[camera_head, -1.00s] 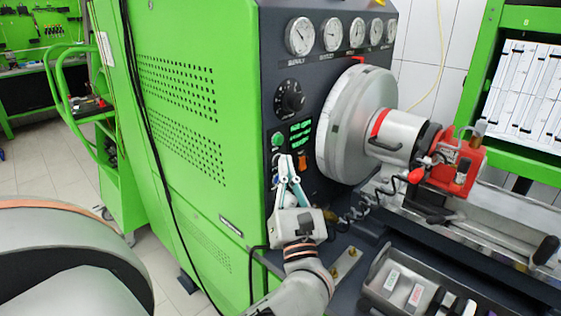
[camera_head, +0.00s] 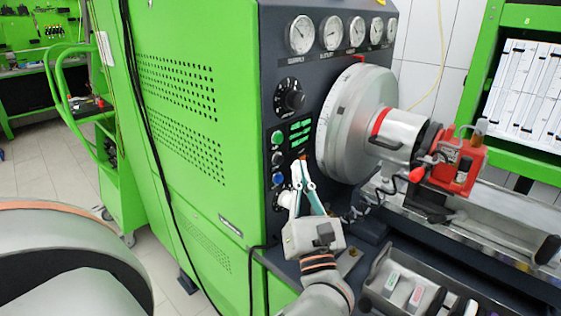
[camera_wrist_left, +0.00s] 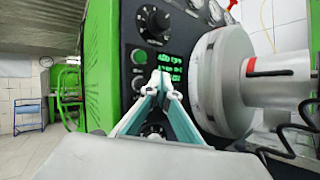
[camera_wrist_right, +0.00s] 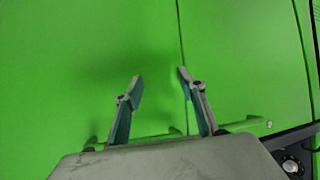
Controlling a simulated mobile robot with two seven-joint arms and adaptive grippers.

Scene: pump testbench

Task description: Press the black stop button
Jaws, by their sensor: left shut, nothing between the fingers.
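A dark panel (camera_head: 267,75) on the green machine carries a column of round buttons. The green button (camera_head: 277,138) is on top; the black button (camera_head: 277,158) with a pale ring sits just below it. The black button also shows in the left wrist view (camera_wrist_left: 138,83), left of the fingertips. My left gripper (camera_head: 300,168) is shut and empty, its tips in front of the panel, to the right of and slightly below the black button. The gap to the panel is hard to judge. My right gripper (camera_wrist_right: 160,80) is open and empty, facing green sheet metal.
A black knob (camera_head: 289,96) and green displays (camera_head: 300,132) sit above and right of the buttons. A large grey disc (camera_head: 350,125) stands close on the right. A grey tray (camera_head: 385,300) lies at lower right. Free floor is at left.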

